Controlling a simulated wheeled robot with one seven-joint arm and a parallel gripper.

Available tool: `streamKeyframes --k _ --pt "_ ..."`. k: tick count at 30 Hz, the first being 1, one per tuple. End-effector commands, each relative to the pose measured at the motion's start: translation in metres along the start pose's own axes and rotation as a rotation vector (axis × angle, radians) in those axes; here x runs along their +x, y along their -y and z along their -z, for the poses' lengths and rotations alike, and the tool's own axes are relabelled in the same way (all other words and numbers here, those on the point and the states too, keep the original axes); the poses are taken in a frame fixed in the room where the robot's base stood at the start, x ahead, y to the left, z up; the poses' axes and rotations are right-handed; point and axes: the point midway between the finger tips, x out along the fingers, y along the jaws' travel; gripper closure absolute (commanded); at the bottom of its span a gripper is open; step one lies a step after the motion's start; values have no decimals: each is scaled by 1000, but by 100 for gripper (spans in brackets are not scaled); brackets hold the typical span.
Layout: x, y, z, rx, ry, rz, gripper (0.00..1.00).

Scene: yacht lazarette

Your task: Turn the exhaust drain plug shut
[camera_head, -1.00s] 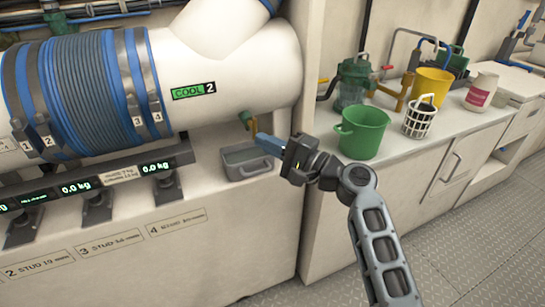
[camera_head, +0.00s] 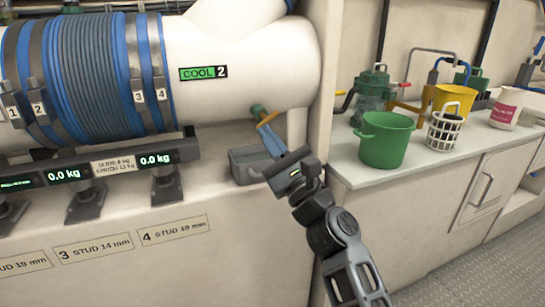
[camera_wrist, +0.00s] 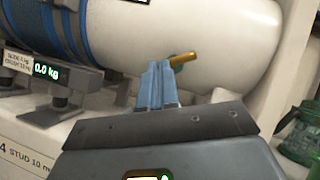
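The exhaust drain plug (camera_head: 259,112) is a small green fitting with a brass-orange handle under the right end of the white exhaust cylinder marked COOL 2. In the wrist view, the brass handle (camera_wrist: 184,60) sticks out to the right of the fingertips, with a bit of green behind it. My gripper (camera_head: 268,132) has its blue fingers pointing up at the handle. The wrist view shows the two fingers (camera_wrist: 157,72) close together, with no handle visible between them. The tips are at or touching the handle; the exact contact is hidden.
A grey open tray (camera_head: 245,166) sits below the plug, beside my fingers. A white wall edge stands to the right. The counter holds a green bucket (camera_head: 385,140), a white basket (camera_head: 444,130) and a yellow bucket (camera_head: 455,97). Scale displays (camera_head: 155,160) lie left.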

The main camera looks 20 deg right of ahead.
Motion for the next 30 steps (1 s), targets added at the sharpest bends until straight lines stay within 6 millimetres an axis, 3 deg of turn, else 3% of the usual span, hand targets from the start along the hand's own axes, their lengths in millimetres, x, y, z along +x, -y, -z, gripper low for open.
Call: streamKeyframes --k 7,30 --pt "1 -4 -2 151 3 98 100" --pt "6 -3 -8 145 3 97 100"
